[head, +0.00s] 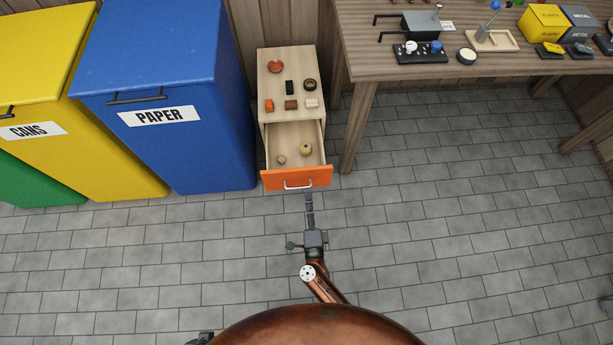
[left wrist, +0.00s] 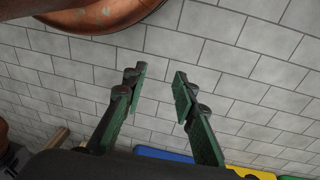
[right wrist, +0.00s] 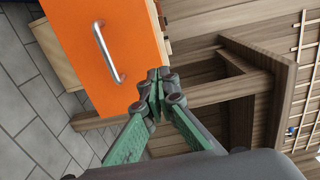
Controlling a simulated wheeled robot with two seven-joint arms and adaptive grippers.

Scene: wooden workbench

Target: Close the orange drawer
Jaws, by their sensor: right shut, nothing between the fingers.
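The orange drawer (head: 296,178) stands pulled out of a light wooden cabinet (head: 290,113), and a few small round items lie inside it. Its front has a silver bar handle (head: 298,185). My right gripper (head: 308,197) is shut and empty, just in front of the drawer front in the head view. In the right wrist view, the orange front and handle (right wrist: 109,54) are beyond the fingertips; I cannot tell if they touch. My left gripper (left wrist: 158,84) is open and empty above the floor; in the head view only a bit of it shows at the bottom edge.
A blue paper bin (head: 185,150) and a yellow cans bin (head: 115,150) stand left of the cabinet. A wooden workbench (head: 380,72) with various items stands to the right, its leg near the drawer. Several small objects lie on the cabinet top. The tiled floor in front is clear.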

